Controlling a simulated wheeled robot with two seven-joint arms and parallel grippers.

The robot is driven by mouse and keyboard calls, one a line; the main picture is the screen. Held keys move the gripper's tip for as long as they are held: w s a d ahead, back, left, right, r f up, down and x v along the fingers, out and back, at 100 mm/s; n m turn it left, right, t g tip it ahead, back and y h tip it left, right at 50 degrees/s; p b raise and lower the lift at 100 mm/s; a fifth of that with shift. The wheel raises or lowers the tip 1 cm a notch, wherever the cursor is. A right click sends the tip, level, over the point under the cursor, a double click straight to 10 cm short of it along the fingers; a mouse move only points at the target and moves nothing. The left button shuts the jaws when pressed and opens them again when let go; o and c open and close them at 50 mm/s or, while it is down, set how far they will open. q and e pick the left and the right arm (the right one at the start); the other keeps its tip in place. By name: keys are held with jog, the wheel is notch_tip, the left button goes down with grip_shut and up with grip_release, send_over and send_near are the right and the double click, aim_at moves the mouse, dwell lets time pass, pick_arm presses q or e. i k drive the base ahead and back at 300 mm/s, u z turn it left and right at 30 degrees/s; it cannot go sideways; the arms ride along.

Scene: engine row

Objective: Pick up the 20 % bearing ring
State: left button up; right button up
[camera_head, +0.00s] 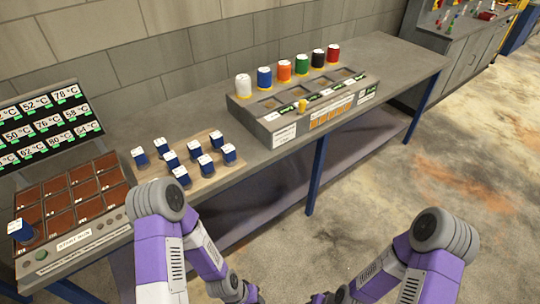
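Several small dark blue pieces with white labelled tops stand on a light board (205,179) on the bench, one of them the piece (171,160). Another such piece (20,231) stands at the front left corner of the brown-tiled panel. Their labels are too small to read, so I cannot tell which thing is the 20 % bearing ring. My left gripper (238,291) and my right gripper (326,298) are low at the bottom edge, in front of the bench and away from the pieces. Their fingers are cut off or unclear.
A grey rack (284,132) holds a row of coloured spools, white (243,86) to red (333,54). A small yellow piece (303,106) is at its front. A temperature screen (45,124) stands behind the brown-tiled panel (73,198). The floor (430,170) to the right is clear.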

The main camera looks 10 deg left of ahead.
aim_at(230, 159)
jog(key=z, duration=0.35)
jog(key=i, duration=0.9)
jog(key=u, duration=1.65)
